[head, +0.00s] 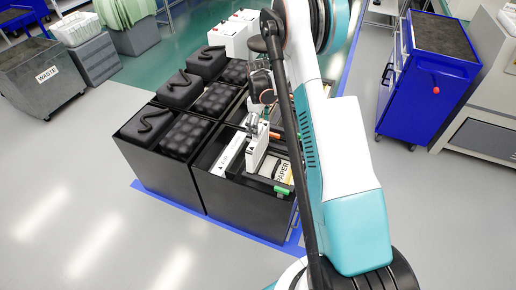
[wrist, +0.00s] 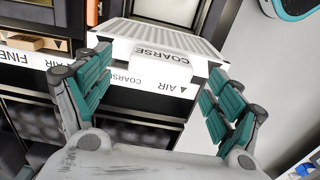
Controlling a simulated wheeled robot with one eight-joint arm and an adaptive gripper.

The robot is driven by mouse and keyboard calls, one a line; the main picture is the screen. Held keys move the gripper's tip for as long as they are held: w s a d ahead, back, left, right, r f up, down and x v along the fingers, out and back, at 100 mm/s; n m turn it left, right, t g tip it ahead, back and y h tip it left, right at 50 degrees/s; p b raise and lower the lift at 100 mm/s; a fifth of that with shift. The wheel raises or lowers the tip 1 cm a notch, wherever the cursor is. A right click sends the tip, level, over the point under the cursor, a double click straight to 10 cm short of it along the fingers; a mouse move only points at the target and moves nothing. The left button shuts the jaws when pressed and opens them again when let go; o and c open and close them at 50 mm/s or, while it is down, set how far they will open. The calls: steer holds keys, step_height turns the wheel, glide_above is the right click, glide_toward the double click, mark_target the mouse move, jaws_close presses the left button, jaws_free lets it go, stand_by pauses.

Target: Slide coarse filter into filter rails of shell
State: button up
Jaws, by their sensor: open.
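The white coarse filter (wrist: 165,36), with a ribbed top and a front block lettered COARSE (wrist: 160,66), lies ahead of my gripper (wrist: 160,70) in the wrist view. My gripper is open, its teal-padded fingers spread to the left and right of that block. No grip on it shows. A white strip (wrist: 125,93) lettered COARSE and AIR with arrows runs below the filter and seems to belong to the shell. How far the filter sits in the rails is hidden. In the head view, my arm partly covers this area.
A part lettered FINE (wrist: 22,58) lies at the left of the wrist view. In the head view, black cabinets (head: 160,172) with foam tops stand in a row. A WASTE bin (head: 45,82) stands far left, a blue cart (head: 425,85) right. The grey floor at front left is clear.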

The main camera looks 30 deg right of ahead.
mark_target(258, 144)
step_height(258, 144, down, 4)
steer(key=shift+r+b, duration=0.1)
steer(key=shift+b, duration=0.55)
steer(key=c, duration=1.8)
steer(key=shift+r, duration=0.1)
steer(key=shift+r, duration=0.1)
